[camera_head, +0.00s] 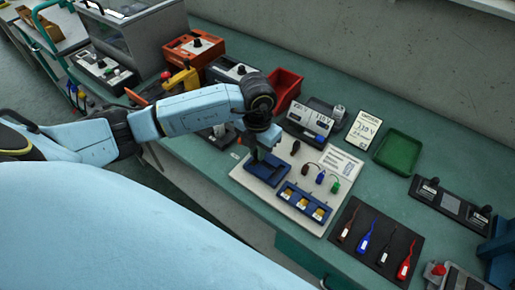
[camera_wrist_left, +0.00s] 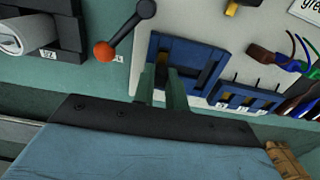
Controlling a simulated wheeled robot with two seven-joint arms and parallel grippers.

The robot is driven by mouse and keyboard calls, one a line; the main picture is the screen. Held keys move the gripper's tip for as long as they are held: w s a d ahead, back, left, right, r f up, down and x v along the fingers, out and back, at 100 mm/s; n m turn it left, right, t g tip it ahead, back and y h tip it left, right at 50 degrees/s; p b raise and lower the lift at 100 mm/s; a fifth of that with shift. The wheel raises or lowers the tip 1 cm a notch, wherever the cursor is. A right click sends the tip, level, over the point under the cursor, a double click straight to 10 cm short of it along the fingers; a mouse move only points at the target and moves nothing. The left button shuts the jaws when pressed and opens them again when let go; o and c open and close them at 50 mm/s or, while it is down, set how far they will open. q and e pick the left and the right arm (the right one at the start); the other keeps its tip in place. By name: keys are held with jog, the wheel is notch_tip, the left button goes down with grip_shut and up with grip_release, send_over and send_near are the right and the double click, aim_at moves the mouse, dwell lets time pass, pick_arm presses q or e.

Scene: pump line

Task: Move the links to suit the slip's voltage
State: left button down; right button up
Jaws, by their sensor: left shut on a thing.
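My left gripper (camera_head: 266,153) is lowered over a blue terminal block (camera_head: 264,170) on a pale board (camera_head: 305,172). In the left wrist view its fingers (camera_wrist_left: 163,98) reach down into the blue block's frame (camera_wrist_left: 205,52), shut on a small part, apparently a link, that they mostly hide. A second blue block (camera_head: 303,203) with several yellowish pockets stands beside it on the board; it also shows in the left wrist view (camera_wrist_left: 246,97). A white slip (camera_head: 364,130) lies behind the board; its print is too small to read surely. My right gripper is not in view.
A printed sheet (camera_head: 341,162) and short coloured leads (camera_head: 321,178) lie on the board. A grey meter (camera_head: 310,120), a red bin (camera_head: 285,88) and a green tray (camera_head: 398,152) stand behind. A dark mat (camera_head: 375,242) with coloured leads lies at the front right.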

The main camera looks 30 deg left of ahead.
pick_arm(q)
jog(key=shift+f, duration=0.3)
dwell(0.5)
jog(key=c, duration=1.2)
grip_release()
jog(key=shift+r, duration=0.1)
jog(key=shift+r+p, duration=2.8)
jog(key=shift+r, duration=0.9)
